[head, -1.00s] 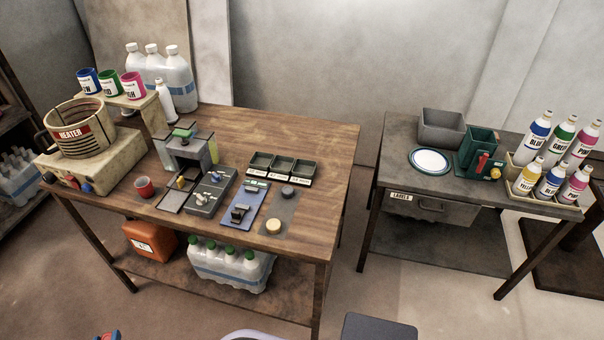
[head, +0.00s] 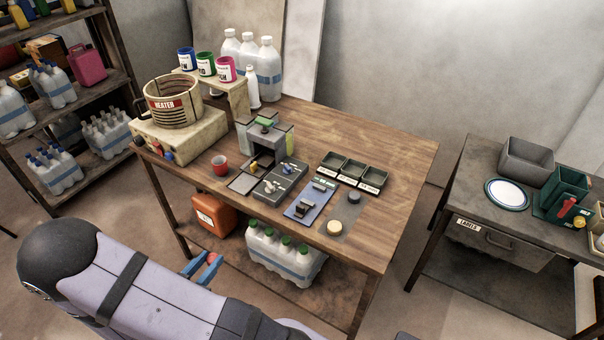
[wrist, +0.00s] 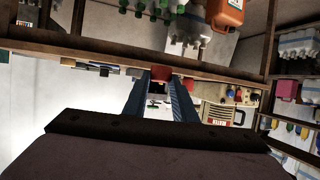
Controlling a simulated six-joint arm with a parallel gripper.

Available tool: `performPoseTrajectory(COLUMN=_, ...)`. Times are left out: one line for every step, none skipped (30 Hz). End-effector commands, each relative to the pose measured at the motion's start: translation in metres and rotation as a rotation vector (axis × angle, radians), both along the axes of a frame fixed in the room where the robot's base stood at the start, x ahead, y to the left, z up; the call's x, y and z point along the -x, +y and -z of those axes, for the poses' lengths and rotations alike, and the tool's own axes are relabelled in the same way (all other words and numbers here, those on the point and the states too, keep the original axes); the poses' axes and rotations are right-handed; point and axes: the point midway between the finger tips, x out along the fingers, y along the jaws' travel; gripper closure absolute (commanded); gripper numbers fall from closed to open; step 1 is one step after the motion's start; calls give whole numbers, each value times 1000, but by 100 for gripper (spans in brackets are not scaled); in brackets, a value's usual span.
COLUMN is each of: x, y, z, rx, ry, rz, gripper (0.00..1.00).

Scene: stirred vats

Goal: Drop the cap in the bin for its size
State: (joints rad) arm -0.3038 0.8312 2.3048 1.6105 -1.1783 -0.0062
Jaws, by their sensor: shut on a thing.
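My gripper (head: 201,268) is in front of the table's near left side, below the tabletop. Its blue fingers are shut on a small red cap (head: 211,258). The cap shows as a red patch between the fingertips in the wrist view (wrist: 159,73); its exact size is hard to tell.
The wooden table (head: 400,165) also holds a heater (head: 175,145), a red cup (head: 220,164), a grey press (head: 265,137), a blue plate with a clamp (head: 303,207), and a dark disc (head: 353,197) and a cream disc (head: 334,229). Its right side is clear.

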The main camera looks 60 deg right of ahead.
Motion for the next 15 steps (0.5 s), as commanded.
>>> performPoseTrajectory(x=10, y=-21, z=-4, rx=0, ry=0, rz=66, gripper=99)
performPoseTrajectory(x=15, y=-32, z=-5, rx=0, ry=0, rz=99, gripper=99)
performPoseTrajectory(x=23, y=-45, z=-6, rx=0, ry=0, rz=143, gripper=99)
performPoseTrajectory(x=29, y=-55, z=-7, rx=0, ry=0, rz=175, gripper=99)
performPoseTrajectory(x=36, y=-65, z=-8, rx=0, ry=0, rz=209, gripper=99)
performPoseTrajectory(x=44, y=-77, z=-9, rx=0, ry=0, rz=252, gripper=99)
performPoseTrajectory(x=51, y=-87, z=-10, rx=0, ry=-1, rz=286, gripper=99)
performPoseTrajectory(x=58, y=-96, z=-11, rx=0, ry=-1, rz=319, gripper=99)
performPoseTrajectory(x=67, y=-107, z=-12, rx=0, ry=-1, rz=363, gripper=99)
performPoseTrajectory(x=74, y=-116, z=-14, rx=0, ry=-2, rz=396, gripper=99)
performPoseTrajectory(x=81, y=-124, z=-15, rx=0, ry=-2, rz=429, gripper=99)
performPoseTrajectory(x=91, y=-135, z=-16, rx=0, ry=-1, rz=472, gripper=99)
performPoseTrajectory(x=99, y=-143, z=-17, rx=0, ry=-2, rz=505, gripper=99)
performPoseTrajectory(x=106, y=-151, z=-18, rx=-1, ry=-2, rz=538, gripper=99)
performPoseTrajectory(x=116, y=-161, z=-20, rx=0, ry=-3, rz=581, gripper=99)
